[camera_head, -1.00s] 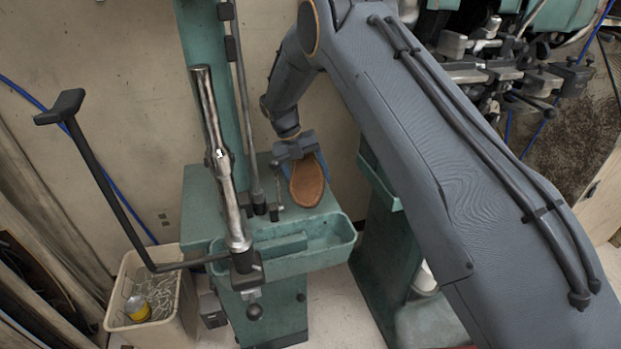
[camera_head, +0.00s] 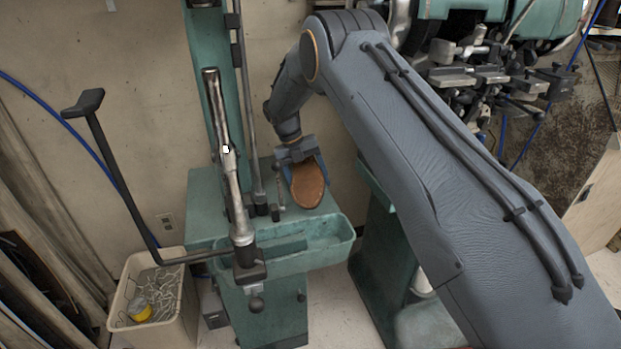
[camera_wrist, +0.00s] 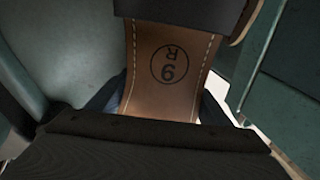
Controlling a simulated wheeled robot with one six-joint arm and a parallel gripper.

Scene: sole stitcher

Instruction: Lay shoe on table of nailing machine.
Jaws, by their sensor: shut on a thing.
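The shoe (camera_head: 308,184) shows its brown sole to the head camera, over the right part of the green machine table (camera_head: 330,207). My gripper (camera_head: 296,153) is shut on the shoe at its far end. In the wrist view the brown leather of the shoe (camera_wrist: 172,75), stitched along the edges and stamped with a circled mark, fills the middle. The dark gripper parts (camera_wrist: 165,125) cross the view below it. I cannot tell whether the shoe touches the table or hangs just above it.
A metal post with a lever (camera_head: 229,160) stands left of the shoe. A green tray (camera_head: 300,262) is fixed along the table's front. A bin (camera_head: 180,330) stands on the floor at left. Another green machine (camera_head: 385,250) stands close on the right, under my arm.

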